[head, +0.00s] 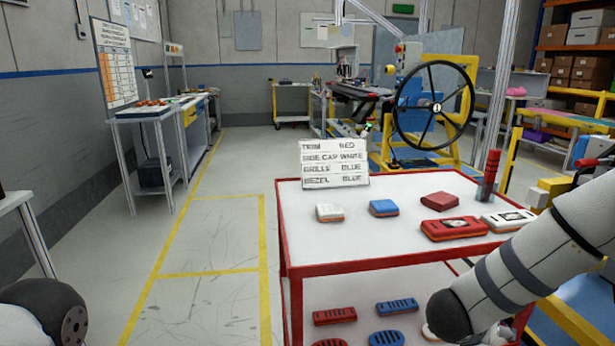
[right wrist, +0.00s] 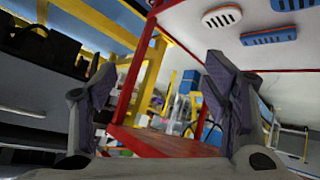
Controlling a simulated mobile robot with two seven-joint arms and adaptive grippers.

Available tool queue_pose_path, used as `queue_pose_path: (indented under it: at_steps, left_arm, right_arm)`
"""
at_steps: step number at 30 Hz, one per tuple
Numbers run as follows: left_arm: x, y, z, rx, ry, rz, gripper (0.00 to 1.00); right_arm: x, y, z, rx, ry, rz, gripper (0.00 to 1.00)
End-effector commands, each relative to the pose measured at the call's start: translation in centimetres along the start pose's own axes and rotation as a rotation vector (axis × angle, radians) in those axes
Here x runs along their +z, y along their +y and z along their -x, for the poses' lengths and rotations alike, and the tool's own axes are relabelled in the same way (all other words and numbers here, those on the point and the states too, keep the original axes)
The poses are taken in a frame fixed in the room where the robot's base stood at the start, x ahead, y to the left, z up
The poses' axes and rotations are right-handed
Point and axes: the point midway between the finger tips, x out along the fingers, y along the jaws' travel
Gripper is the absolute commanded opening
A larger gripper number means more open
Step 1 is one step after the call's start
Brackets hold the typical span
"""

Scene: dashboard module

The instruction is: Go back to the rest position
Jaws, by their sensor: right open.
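My right gripper (right wrist: 158,85) shows in the right wrist view, its two dark fingers wide apart with nothing between them. Beyond it are the red frame of the trolley and its white surface, seen at a steep tilt. In the head view my right arm crosses the lower right, in front of the trolley (head: 340,262); its gripper is not visible there. My left gripper is in neither view; only a dark rounded part of mine shows at the lower left.
On the trolley top lie white (head: 330,212), blue (head: 383,208) and red (head: 440,201) pieces, two larger modules (head: 455,229) and a sign (head: 335,164). The lower shelf holds slotted red (head: 334,316) and blue (head: 397,307) pieces. Floor left of the trolley (head: 205,300) is clear.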

Motion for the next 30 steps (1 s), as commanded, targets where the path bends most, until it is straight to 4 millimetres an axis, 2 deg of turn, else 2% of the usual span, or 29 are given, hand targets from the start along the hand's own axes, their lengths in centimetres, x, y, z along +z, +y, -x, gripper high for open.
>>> queue_pose_path:
  at_steps: [1, 2, 3, 5, 6, 8, 9, 12, 15, 18, 21, 30]
  left_arm:
    - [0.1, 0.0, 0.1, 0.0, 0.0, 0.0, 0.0]
    - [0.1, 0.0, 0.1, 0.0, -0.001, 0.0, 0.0]
    - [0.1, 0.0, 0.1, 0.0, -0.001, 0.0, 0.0]
    - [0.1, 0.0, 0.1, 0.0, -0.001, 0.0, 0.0]
    - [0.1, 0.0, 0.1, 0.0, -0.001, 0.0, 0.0]
    - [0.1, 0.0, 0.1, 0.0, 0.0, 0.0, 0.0]
    - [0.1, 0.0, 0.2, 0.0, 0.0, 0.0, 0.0]
    - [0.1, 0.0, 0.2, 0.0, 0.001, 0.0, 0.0]
    - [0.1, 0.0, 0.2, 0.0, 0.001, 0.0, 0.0]
    - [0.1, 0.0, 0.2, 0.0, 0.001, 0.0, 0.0]
    - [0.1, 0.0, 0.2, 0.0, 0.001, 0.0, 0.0]
    - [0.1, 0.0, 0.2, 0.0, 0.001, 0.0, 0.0]
  right_arm:
    - [4.6, -0.9, -0.4, -0.07, -0.013, 0.095, 0.69]
    - [7.5, -1.3, -0.4, -0.119, -0.032, 0.143, 0.69]
    - [11.3, -1.6, -0.3, -0.184, -0.07, 0.203, 0.69]
    - [17.3, -1.2, 0.5, -0.272, -0.152, 0.288, 0.69]
    - [21.1, -0.6, 1.4, -0.322, -0.22, 0.339, 0.69]
    - [26.6, 1.0, 3.1, -0.385, -0.337, 0.407, 0.69]
    - [29.8, 2.5, 4.5, -0.416, -0.42, 0.447, 0.69]
    - [36.2, 6.5, 8.3, -0.462, -0.62, 0.529, 0.69]
    - [39.9, 9.9, 11.4, -0.474, -0.772, 0.579, 0.69]
    - [41.6, 11.9, 13.3, -0.473, -0.857, 0.604, 0.69]
    - [42.0, 12.4, 13.8, -0.473, -0.881, 0.61, 0.69]
    - [42.0, 12.4, 13.8, -0.473, -0.881, 0.61, 0.69]
